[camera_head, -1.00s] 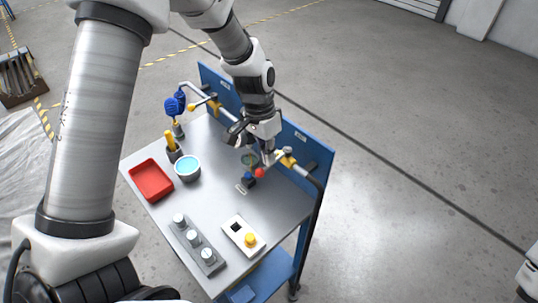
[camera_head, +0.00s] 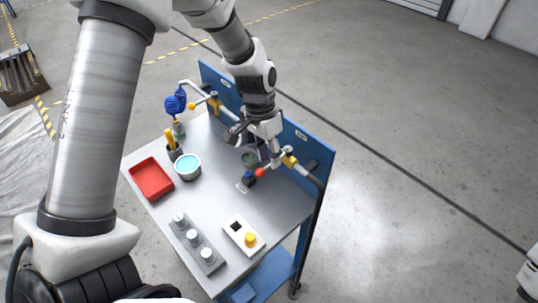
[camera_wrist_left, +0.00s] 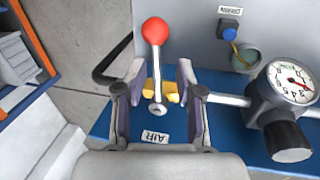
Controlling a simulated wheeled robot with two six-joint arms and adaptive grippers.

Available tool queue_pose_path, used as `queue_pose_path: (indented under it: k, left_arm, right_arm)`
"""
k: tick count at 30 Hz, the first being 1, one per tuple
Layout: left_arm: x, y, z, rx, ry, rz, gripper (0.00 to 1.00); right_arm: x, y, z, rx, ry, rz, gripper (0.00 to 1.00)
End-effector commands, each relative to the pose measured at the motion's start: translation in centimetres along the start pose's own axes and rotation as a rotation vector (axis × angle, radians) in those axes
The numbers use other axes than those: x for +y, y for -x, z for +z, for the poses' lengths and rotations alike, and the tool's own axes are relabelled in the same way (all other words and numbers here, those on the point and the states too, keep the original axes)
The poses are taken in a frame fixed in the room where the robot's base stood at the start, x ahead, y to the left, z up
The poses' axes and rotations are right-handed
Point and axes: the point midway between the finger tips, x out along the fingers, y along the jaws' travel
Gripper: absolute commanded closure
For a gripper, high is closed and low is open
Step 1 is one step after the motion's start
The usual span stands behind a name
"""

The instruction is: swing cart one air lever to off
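The air lever is a short lever with a red ball knob (camera_wrist_left: 155,31), set crosswise to the pipe at a yellow valve body (camera_wrist_left: 152,91). An "AIR" label (camera_wrist_left: 155,137) lies beside it. In the head view the red knob (camera_head: 261,173) points toward the tabletop, and the yellow valve (camera_head: 289,161) is on the pipe. My left gripper (camera_wrist_left: 160,72) is open, with one finger on each side of the lever. I cannot tell whether either finger touches it. In the head view my left gripper (camera_head: 265,150) partly hides the pipe. My right gripper is not seen.
A gauge (camera_wrist_left: 294,84) sits close to the right finger's side. A blue drain knob (camera_wrist_left: 228,31) is nearby. The cart top holds a red tray (camera_head: 151,180), cyan-filled bowl (camera_head: 187,167) and yellow-button box (camera_head: 243,235).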

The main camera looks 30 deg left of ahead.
Motion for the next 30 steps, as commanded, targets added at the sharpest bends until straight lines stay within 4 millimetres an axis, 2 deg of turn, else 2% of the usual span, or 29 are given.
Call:
queue_pose_path:
  k: [5, 12, 18, 21, 27, 28, 30]
  left_arm:
    - [0.0, 1.6, -0.1, 0.005, -0.001, -0.001, 0.64]
    - [0.0, 7.6, -0.1, 0.007, -0.001, -0.002, 0.64]
    - [0.0, 11.3, 0.0, 0.002, -0.001, 0.000, 0.64]
    - [0.0, 11.9, 0.1, 0.001, 0.000, 0.000, 0.64]
    - [0.0, 12.0, 0.1, 0.000, 0.000, 0.000, 0.64]
    - [0.0, 12.0, 0.1, 0.000, 0.000, 0.000, 0.67]
    - [0.0, 12.0, 0.1, 0.000, -0.014, 0.000, 0.92]
  right_arm:
    - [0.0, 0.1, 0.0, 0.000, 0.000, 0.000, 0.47]
    - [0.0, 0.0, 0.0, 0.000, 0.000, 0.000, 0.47]
    - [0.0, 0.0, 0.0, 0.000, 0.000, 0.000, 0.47]
    - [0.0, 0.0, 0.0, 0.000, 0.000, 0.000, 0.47]
    - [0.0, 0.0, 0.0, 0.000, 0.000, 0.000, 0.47]
    - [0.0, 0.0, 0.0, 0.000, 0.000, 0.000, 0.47]
    - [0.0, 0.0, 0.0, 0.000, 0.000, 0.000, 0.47]
